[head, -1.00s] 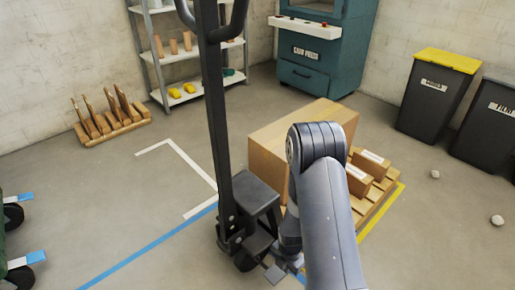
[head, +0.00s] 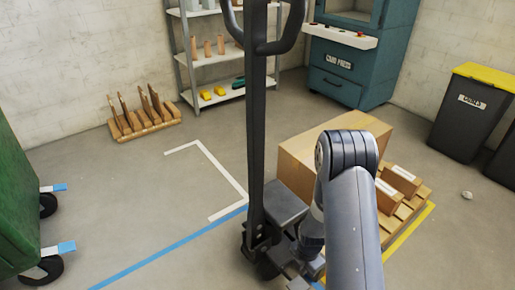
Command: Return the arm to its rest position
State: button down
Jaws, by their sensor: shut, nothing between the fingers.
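My arm (head: 353,220) rises from the bottom edge, right of centre, in the head view. It bends at a thick dark grey joint (head: 348,150) in front of a large cardboard box. Beyond the bend, a further part of my arm (head: 312,228) points down, partly hidden behind the nearer link. I cannot make out my gripper; the arm's far end is lost among dark parts at the bottom edge. No object is seen held.
A pallet jack (head: 257,130) stands just left of my arm. Beyond are the cardboard box (head: 296,160) on a pallet (head: 412,207), a teal press (head: 345,75), shelves (head: 182,55) and a dark bin (head: 465,120). A green wheeled container (head: 20,205) is at left.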

jog(key=shift+r, duration=1.3)
